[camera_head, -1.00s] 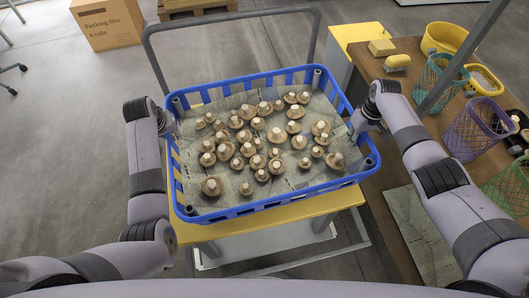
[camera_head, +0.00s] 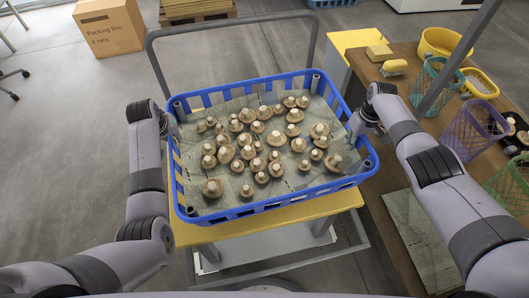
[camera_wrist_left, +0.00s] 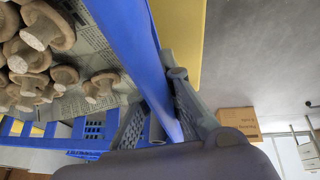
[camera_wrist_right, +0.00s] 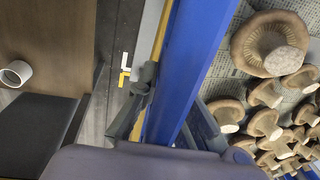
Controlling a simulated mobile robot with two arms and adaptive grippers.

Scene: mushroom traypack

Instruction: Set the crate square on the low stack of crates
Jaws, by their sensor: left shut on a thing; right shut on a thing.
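A blue slatted crate (camera_head: 282,201), lined with newspaper and holding many brown mushrooms, is in front of me in the head view. My left gripper (camera_head: 171,124) is shut on the crate's left wall; the left wrist view shows its fingers either side of the blue rim (camera_wrist_left: 140,55). My right gripper (camera_head: 358,122) is shut on the right wall, with the blue rim between its fingers in the right wrist view (camera_wrist_right: 195,65). The crate looks roughly level above a yellow trolley top; any gap beneath is hidden. A blue crate edge (camera_head: 330,3) shows at the far top; I cannot tell its stack height.
The yellow-topped trolley (camera_head: 270,216) has a grey handle (camera_head: 230,22) behind the crate. A wooden bench (camera_head: 400,85) with baskets and tubs stands close on the right. A packing film box (camera_head: 108,27) and a loaded pallet (camera_head: 197,10) stand at the back.

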